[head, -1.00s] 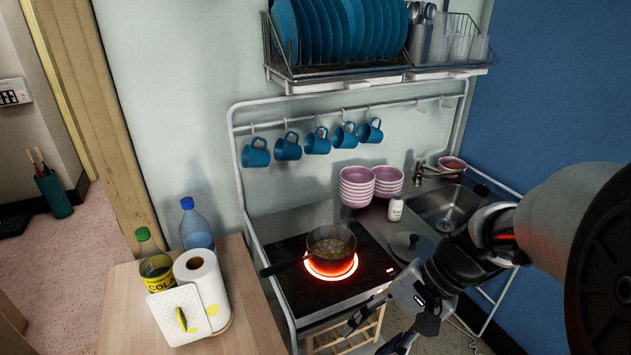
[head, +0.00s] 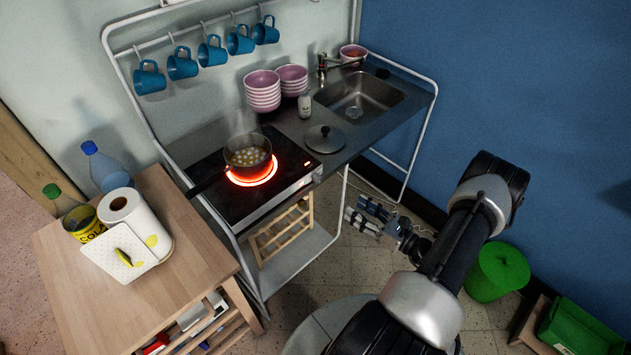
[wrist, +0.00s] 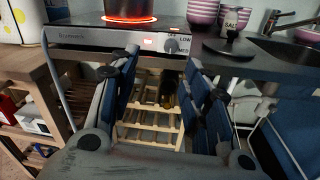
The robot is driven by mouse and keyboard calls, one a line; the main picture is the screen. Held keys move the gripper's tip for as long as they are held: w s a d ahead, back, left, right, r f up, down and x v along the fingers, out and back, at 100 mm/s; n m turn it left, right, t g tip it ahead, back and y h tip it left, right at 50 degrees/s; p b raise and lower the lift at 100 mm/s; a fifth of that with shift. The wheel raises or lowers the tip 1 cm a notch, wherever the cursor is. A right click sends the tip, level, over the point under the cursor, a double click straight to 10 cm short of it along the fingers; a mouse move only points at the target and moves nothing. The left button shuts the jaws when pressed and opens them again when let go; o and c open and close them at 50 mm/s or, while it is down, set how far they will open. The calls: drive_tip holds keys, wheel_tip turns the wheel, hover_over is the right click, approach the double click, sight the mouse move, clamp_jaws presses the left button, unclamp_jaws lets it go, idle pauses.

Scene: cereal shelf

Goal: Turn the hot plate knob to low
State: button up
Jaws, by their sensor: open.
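The hot plate (head: 215,200) is black, with a glowing red burner under a pot (head: 247,157) of simmering food. The words LOW and MED are readable right of the knob. The knob's pointer is too small to read. My gripper (head: 370,217) is in front of the counter, to the right of the hot plate. In the wrist view my gripper (wrist: 162,68) is open and empty, its fingers either side of the knob's line but apart from it.
A salt shaker (head: 305,105), a pot lid (head: 325,138) and pink bowls (head: 263,92) stand on the counter beside the sink (head: 360,97). A wooden bottle rack (wrist: 148,122) is under the hot plate. A wooden cart (head: 185,250) stands left. Floor is free before the counter.

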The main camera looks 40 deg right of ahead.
wheel_tip(320, 180, down, 2)
drive_tip(key=s+m+h, duration=0.1)
drive_tip(key=m, duration=0.1)
approach(319, 180)
drive_tip(key=w, duration=0.8)
drive_tip(key=shift+w+a+f, duration=0.1)
drive_tip(key=shift+a+f, duration=0.2)
drive_tip(key=shift+a, duration=0.05)
drive_tip(key=shift+c, duration=0.3)
clamp_jaws()
